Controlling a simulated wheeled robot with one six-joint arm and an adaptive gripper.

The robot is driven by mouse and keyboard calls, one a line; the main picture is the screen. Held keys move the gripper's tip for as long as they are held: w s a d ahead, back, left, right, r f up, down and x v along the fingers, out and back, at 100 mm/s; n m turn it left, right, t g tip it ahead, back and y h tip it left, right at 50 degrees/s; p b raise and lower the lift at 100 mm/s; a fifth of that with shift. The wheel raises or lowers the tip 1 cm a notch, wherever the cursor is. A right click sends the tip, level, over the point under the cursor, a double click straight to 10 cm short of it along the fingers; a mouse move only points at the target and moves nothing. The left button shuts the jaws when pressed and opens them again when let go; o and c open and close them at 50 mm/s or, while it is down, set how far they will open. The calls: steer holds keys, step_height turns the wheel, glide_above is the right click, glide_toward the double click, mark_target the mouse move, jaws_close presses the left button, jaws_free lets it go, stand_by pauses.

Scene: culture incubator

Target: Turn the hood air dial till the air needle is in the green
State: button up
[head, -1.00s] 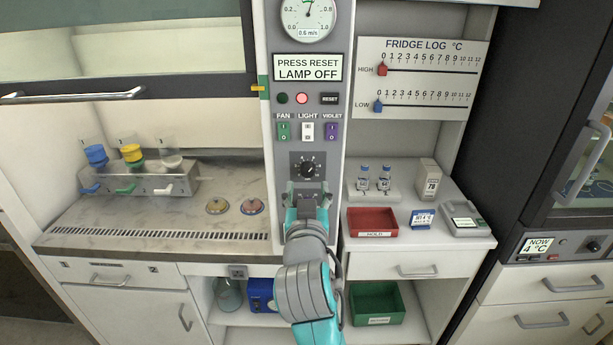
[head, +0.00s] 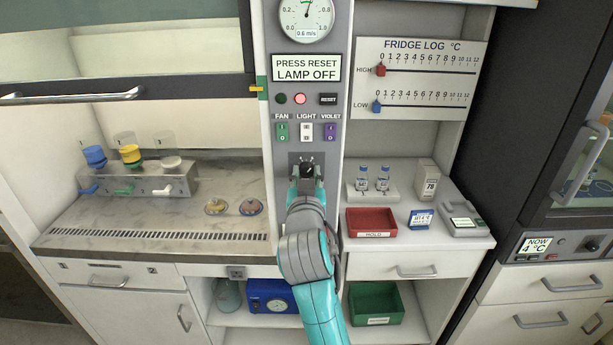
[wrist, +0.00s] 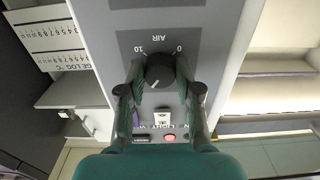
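The hood air dial (head: 307,171) is a round black knob with a white pointer line on the grey hood column. In the wrist view the dial (wrist: 159,71) sits under the word AIR, between marks 10 and 0. My gripper (head: 307,180) is at the dial from below, one finger on each side; in the wrist view my gripper (wrist: 159,78) looks open around it, and firm contact is not visible. The air gauge (head: 306,14) is at the top, partly cut off. Its needle points nearly straight up and its readout says 0.6 m/s.
Above the dial are the fan, light and violet switches (head: 307,132), the reset button (head: 328,99) and a display (head: 306,68) reading "PRESS RESET LAMP OFF". The hood worktop (head: 130,215) is at left. A red tray (head: 372,223) and vials stand on the right shelf.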

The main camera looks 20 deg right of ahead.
jaws_close()
steer(key=n, duration=0.5)
steer(key=shift+n, duration=0.4)
steer(key=o, duration=1.1)
jaws_free()
steer(key=shift+c, duration=0.2)
steer(key=v, duration=1.2)
